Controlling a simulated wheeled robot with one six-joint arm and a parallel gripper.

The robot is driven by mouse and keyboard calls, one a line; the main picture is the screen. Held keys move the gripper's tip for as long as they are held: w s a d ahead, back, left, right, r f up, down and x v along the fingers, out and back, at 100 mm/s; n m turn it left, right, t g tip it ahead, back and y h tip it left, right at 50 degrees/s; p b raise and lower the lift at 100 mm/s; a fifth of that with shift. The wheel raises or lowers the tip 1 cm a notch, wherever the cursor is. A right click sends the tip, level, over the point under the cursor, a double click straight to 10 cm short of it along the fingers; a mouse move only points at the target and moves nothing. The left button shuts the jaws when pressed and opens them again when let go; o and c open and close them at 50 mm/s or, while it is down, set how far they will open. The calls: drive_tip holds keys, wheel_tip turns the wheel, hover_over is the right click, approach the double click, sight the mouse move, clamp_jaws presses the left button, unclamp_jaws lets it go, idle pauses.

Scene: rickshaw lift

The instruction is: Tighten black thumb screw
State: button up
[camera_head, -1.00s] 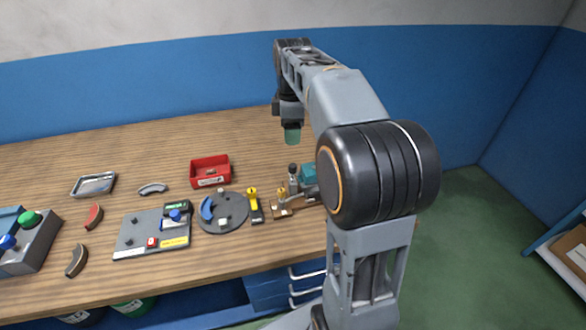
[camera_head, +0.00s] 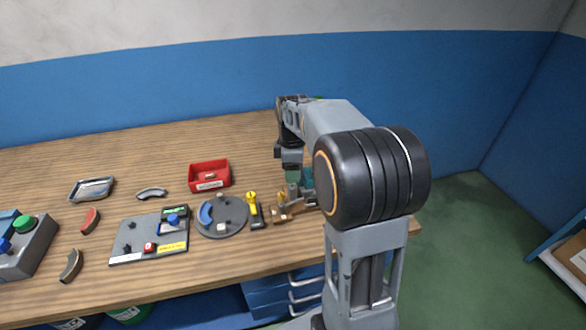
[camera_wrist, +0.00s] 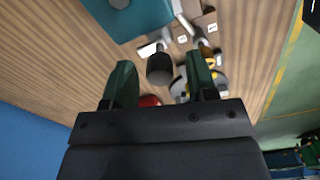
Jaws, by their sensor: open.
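A black round knob (camera_wrist: 160,68), which looks like the black thumb screw, shows in the wrist view between the two green fingers. My gripper (camera_wrist: 160,78) is open, with one finger on each side of the knob and gaps showing between them. I cannot tell the height of the fingertips relative to the knob. A teal block (camera_wrist: 120,18) with a dark round part on top is beside the knob. In the head view my gripper (camera_head: 292,176) is over the small fixture (camera_head: 289,211) at the bench's right end, and it hides the knob there.
A yellow-handled tool (camera_head: 253,207) and a grey round plate (camera_head: 232,226) stand left of the fixture. A red bin (camera_head: 209,176) is behind them. A grey panel (camera_head: 135,245), a metal tray (camera_head: 91,189) and curved pieces lie further left. The back of the bench is clear.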

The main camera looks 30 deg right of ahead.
drive_tip(key=shift+c, duration=0.3)
drive_tip(key=c, duration=0.9)
drive_tip(key=shift+o, duration=0.2)
drive_tip(key=m+p, duration=0.1)
drive_tip(key=m, duration=0.3)
drive_tip(key=shift+r, duration=0.1)
drive_tip(key=m+p, duration=0.2)
drive_tip(key=m, duration=0.3)
drive_tip(key=shift+m, duration=0.3)
drive_tip(key=m, duration=0.4)
drive_tip(key=shift+p, duration=0.4)
drive_tip(key=shift+m+p, duration=0.3)
drive_tip(key=shift+m, duration=1.9)
